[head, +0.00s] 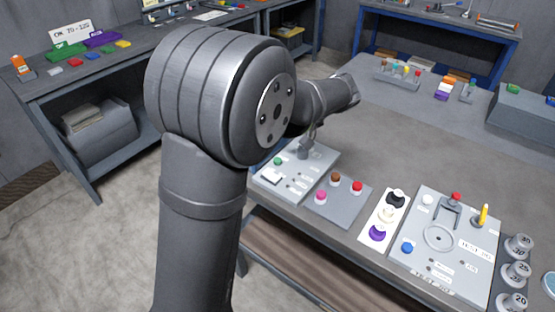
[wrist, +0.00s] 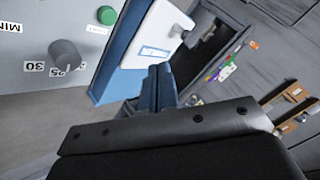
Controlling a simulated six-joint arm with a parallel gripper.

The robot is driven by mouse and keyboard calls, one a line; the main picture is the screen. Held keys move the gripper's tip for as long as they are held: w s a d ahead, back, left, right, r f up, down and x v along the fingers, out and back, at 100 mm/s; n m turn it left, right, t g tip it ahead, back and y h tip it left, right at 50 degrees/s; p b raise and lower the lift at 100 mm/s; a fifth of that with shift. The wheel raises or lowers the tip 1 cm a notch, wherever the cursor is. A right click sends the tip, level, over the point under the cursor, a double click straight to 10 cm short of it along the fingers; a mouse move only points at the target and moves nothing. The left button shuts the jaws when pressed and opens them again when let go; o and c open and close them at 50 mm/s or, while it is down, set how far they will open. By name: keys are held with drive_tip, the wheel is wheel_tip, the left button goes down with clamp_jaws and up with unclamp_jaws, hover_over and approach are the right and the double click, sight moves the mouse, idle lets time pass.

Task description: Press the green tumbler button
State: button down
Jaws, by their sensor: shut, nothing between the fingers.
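A green button (head: 278,161) sits at the back left of a light grey control panel (head: 318,160) at the table's near left corner. In the wrist view the green button (wrist: 107,15) is at the top, with a small unreadable label beside it. A grey dial (wrist: 65,54) marked 25, 30 and MIN is left of it. My gripper (wrist: 160,72) is shut and empty; its fingertips are apart from the button, lower and to the right in that view. In the head view my gripper (head: 311,132) is mostly hidden behind my arm, above the panel's back part.
Open table lies behind these panels.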

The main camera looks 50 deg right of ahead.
sight(281, 161)
idle(0.4)
drive_tip(key=shift+f, duration=4.35)
drive_tip(key=shift+f, duration=0.4)
drive_tip(key=shift+f, duration=0.4)
drive_tip(key=shift+r, duration=0.85)
drive_tip(key=shift+r, duration=2.5)
